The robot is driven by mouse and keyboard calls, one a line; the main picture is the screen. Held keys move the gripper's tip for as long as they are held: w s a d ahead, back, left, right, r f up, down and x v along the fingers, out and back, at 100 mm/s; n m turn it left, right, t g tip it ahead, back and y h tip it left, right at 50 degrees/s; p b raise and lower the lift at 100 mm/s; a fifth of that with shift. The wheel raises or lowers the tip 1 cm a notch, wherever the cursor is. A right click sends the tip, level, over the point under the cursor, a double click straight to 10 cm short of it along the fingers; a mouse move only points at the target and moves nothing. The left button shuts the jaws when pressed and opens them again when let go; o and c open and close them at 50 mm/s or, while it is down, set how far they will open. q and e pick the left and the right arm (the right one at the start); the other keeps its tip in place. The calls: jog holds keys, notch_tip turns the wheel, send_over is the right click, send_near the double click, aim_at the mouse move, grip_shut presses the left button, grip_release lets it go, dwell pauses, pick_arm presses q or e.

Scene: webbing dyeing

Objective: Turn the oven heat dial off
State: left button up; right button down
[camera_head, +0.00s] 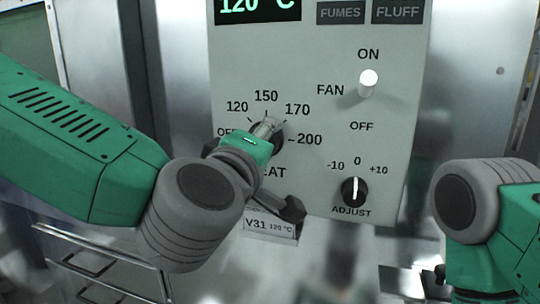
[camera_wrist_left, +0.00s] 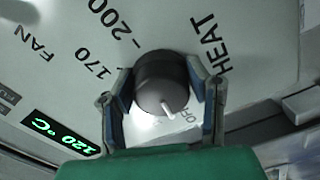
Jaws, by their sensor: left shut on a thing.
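The heat dial (camera_wrist_left: 163,76) is a round dark knob with a white pointer mark, on the pale control panel (camera_head: 315,100). My left gripper (camera_head: 266,129) is at the dial, and in the left wrist view its two fingers (camera_wrist_left: 164,92) are closed on opposite sides of the knob. The pointer mark points toward the gripper's palm, close to the OFF label (camera_wrist_left: 187,117); I cannot tell if it lines up exactly. In the head view the gripper hides most of the dial and part of the HEAT label. My right forearm shows at the right edge, but its gripper does not.
The green display (camera_head: 257,8) reads 120 °C. A white fan switch (camera_head: 368,82) and a black adjust knob (camera_head: 354,191) sit right of the dial. A V31 label (camera_head: 269,225) is below the panel. Wire racks (camera_head: 100,265) are at the lower left.

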pick_arm(q)
jog(key=shift+a+n+b, duration=0.1)
jog(key=shift+n+b, duration=0.4)
jog(key=shift+n, duration=0.4)
jog(key=o, duration=1.1)
jog(key=shift+o, duration=0.2)
jog(key=shift+s+a, duration=0.15)
jog(key=shift+a, duration=0.3)
jog(key=v, duration=1.2)
